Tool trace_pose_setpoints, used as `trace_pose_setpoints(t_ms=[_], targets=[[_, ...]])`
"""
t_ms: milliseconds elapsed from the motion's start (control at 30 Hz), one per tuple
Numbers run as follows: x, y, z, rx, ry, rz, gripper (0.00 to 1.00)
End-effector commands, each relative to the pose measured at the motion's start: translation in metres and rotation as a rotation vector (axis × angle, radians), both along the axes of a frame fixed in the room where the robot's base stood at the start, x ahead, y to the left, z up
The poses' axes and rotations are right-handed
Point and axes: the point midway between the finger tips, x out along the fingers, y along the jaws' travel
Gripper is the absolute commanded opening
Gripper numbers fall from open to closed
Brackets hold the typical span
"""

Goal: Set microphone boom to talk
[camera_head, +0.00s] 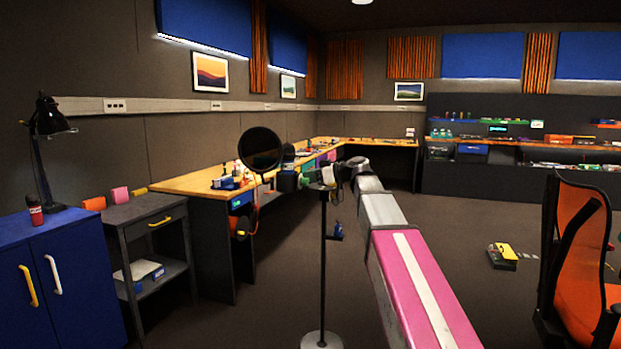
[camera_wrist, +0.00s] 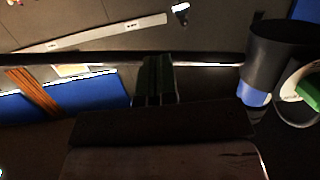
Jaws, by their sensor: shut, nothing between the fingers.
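The microphone stand rises from a round grey base (camera_head: 322,341) on a thin dark pole (camera_head: 323,260) in the head view. A large black round disc (camera_head: 260,149) shows left of its top, with a dark microphone-like body (camera_head: 287,181) below right. My gripper (camera_head: 305,179) is at the top of the stand, close to that dark body. In the wrist view, my green fingertips (camera_wrist: 155,80) are together and overlap a long dark bar, likely the boom (camera_wrist: 90,57). Contact cannot be told. A dark cylinder with a blue end (camera_wrist: 275,62) is at right. The boom's joint and any talk marking are hidden.
A wooden workbench (camera_head: 190,184) with small items runs along the left wall. A blue cabinet (camera_head: 55,285) and a grey cart (camera_head: 150,211) stand at left. An orange chair (camera_head: 582,250) is at right, near a yellow-black box (camera_head: 503,256). Floor between is open.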

Motion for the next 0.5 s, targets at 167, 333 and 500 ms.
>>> trace_pose_setpoints(t_ms=[167,333,500], targets=[[0.000,0.003,0.000,0.000,0.000,-0.007,0.00],[0.002,0.014,0.000,-0.001,-0.001,-0.036,0.00],[0.008,0.033,0.000,-0.001,0.000,-0.094,0.00]])
